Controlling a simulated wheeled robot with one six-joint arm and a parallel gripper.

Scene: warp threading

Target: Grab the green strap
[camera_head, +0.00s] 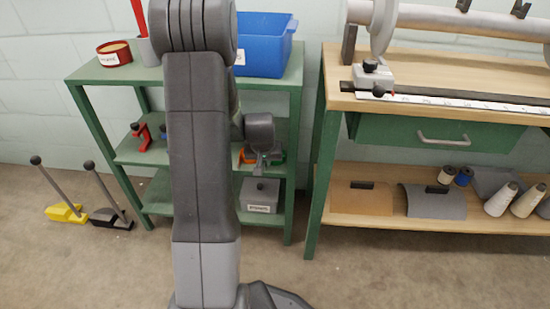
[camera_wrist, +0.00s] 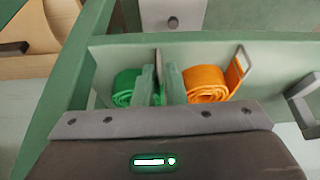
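The green strap (camera_wrist: 125,86) is a rolled coil on the middle shelf, left of centre in the wrist view. Its metal buckle (camera_wrist: 158,58) appears edge-on just beyond my fingertips. My gripper (camera_wrist: 160,84) is low at the shelf, beside the coil's right side, with its two fingers close together. A bit of green shows in the narrow gap between them. Whether they press on it I cannot tell.
A rolled orange strap (camera_wrist: 206,84) with a metal buckle lies close to the right of my fingers. A grey labelled box (camera_head: 260,194) stands on the shelf below. The green shelf unit (camera_head: 88,74) also carries a blue bin (camera_head: 263,50) on top. A wooden workbench (camera_head: 335,75) stands right.

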